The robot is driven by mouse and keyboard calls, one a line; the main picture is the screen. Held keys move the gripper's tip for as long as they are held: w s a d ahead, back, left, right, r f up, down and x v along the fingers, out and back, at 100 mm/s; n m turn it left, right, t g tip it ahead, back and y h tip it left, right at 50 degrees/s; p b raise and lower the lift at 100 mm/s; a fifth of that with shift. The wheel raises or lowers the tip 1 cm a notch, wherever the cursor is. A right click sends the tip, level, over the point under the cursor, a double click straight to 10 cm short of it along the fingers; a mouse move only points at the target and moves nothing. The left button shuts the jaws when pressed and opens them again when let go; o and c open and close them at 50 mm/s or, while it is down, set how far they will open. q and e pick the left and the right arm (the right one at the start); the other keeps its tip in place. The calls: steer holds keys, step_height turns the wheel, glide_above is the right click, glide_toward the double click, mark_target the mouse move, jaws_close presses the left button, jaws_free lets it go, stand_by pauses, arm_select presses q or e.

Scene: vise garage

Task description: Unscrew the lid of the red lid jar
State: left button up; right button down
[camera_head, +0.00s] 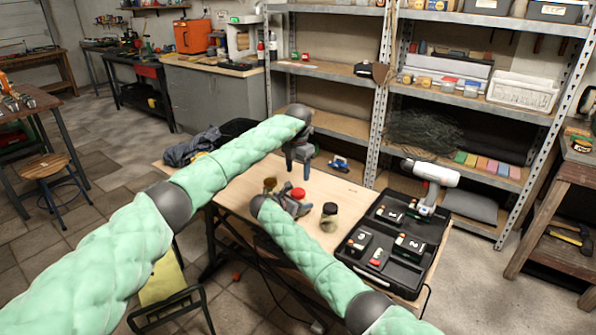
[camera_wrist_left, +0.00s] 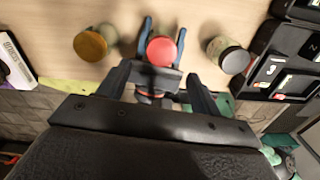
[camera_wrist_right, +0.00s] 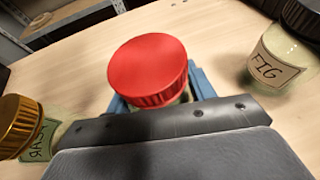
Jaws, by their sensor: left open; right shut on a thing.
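The red lid jar (camera_head: 298,193) stands on the wooden table, with its lid on. In the right wrist view its ribbed red lid (camera_wrist_right: 148,70) hides most of the glass. My right gripper (camera_head: 290,204) is shut on the jar, its blue fingers on either side of the glass below the lid; they also show in the left wrist view. My left gripper (camera_head: 304,170) points down above the jar, open and empty. In the left wrist view, the left gripper's dark fingers (camera_wrist_left: 158,86) are spread apart, with the red lid (camera_wrist_left: 161,50) beyond the gap between them.
A gold-lidded jar (camera_wrist_left: 90,45) and a dark-lidded jar labelled FIG (camera_wrist_right: 272,68) stand on either side of the red lid jar. An open black case (camera_head: 350,259) with boxes and a white power tool (camera_head: 432,172) occupy the table's right side. A small blue object (camera_head: 340,164) lies behind.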

mark_target(298, 192)
arm_select(q)
steer(key=m, duration=0.3)
steer(key=shift+s+d+f, duration=0.1)
steer(key=shift+s, duration=0.05)
steer(key=shift+f, duration=3.95)
steer(key=c, duration=1)
steer(key=n, duration=0.7)
steer(key=shift+r, duration=0.1)
steer(key=o, duration=1.1)
steer(key=shift+c, duration=0.2)
